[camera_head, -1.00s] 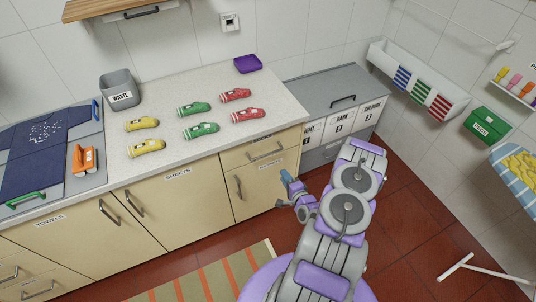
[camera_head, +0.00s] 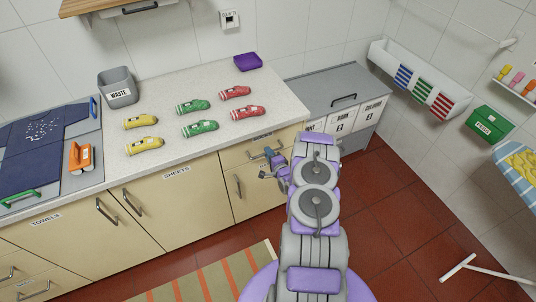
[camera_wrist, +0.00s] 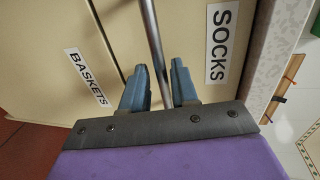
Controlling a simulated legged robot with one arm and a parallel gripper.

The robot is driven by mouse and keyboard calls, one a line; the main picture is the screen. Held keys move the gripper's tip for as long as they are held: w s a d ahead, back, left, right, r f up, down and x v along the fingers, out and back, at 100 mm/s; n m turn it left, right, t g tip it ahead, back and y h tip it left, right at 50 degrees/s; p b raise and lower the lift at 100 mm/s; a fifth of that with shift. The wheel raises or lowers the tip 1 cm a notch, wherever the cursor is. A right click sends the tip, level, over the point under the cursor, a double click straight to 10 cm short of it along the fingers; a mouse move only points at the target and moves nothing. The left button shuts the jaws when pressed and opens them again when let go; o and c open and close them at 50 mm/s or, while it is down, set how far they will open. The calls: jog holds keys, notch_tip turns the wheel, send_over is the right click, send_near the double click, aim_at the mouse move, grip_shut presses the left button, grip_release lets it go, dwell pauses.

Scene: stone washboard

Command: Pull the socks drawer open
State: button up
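The socks drawer (camera_head: 237,158) is the cream top drawer at the counter's right end, and looks shut. Its front (camera_wrist: 190,15) fills the middle of the wrist view, with the SOCKS label (camera_wrist: 221,42) at right. Its metal bar handle (camera_wrist: 154,38) runs between the two blue fingers of my gripper (camera_wrist: 158,90). The fingers are apart, with a visible gap between the left finger and the bar; the bar is close to the right finger. In the head view my gripper (camera_head: 268,162) is at the drawer front and partly covers the handle.
Below is the baskets front (camera_wrist: 45,75) with its own handle (camera_head: 238,186). The countertop (camera_head: 160,90) holds several rolled socks, a grey waste bin (camera_head: 118,88) and a purple tray (camera_head: 248,62). Open red floor (camera_head: 390,215) lies right of my arm.

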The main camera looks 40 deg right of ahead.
jog(key=shift+w+d+f, duration=0.1)
jog(key=shift+w, duration=0.5)
jog(key=shift+c, duration=0.3)
grip_shut()
jog(key=shift+s, duration=0.1)
